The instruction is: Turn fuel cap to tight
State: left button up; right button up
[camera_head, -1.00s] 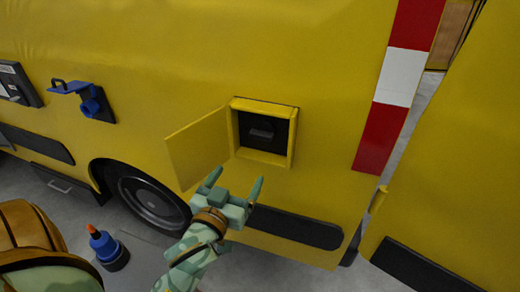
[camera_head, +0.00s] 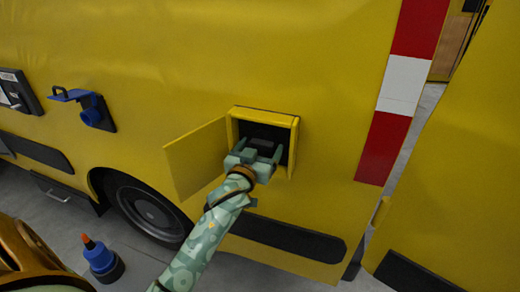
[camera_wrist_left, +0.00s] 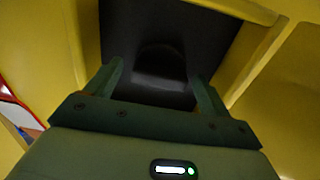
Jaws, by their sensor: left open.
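The fuel cap (camera_wrist_left: 160,62) is dark and sits in a black recess inside a yellow-framed opening (camera_head: 293,124) on the side of the yellow vehicle. In the head view the cap is partly covered by my gripper. My left gripper (camera_head: 262,149) is at the mouth of the opening with its fingers pointing in. In the left wrist view the gripper (camera_wrist_left: 158,85) is open, with one finger on each side of the cap. I cannot tell whether the fingers touch it. My right gripper is not in view.
The yellow flap door (camera_head: 195,160) stands open on the left of the opening. A blue fitting (camera_head: 94,108) sits on the vehicle further left. A wheel (camera_head: 148,208) is below left. A blue bottle with an orange tip (camera_head: 101,258) stands at the lower left.

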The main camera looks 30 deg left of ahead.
pick_arm(q)
jog(key=c, duration=1)
